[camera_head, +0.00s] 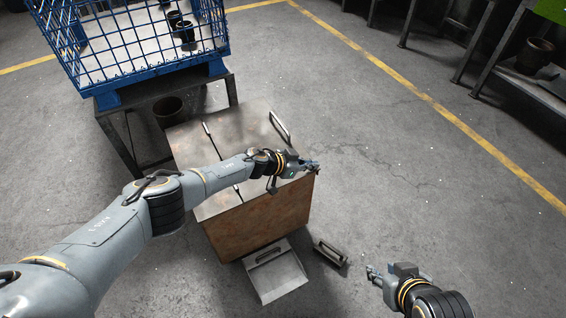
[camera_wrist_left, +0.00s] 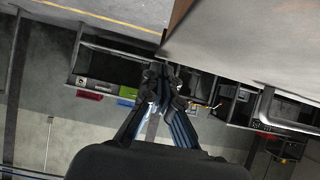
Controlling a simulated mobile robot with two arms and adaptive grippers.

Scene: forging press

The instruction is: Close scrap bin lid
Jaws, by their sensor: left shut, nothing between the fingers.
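The scrap bin (camera_head: 262,222) is a box with a rusty brown front, standing on the floor in the middle of the head view. Its lid (camera_head: 247,133) appears as flat grey-brown panels across the top, with a dark seam between them. A bar handle (camera_head: 280,126) is at the lid's right edge. My left arm crosses over the bin. My left gripper (camera_head: 314,167) is shut and empty at the bin's right front corner. The left wrist view shows its closed fingers (camera_wrist_left: 163,95) beside a pale panel (camera_wrist_left: 240,50). My right gripper (camera_head: 372,272) is low at the right; its finger opening is unclear.
A blue wire cage (camera_head: 140,45) stands on a dark table behind the bin. A dark bucket (camera_head: 168,112) is beneath it. A grey scoop-like tray (camera_head: 277,278) and a small handled piece (camera_head: 330,254) are at the bin's front. The floor to the right is clear.

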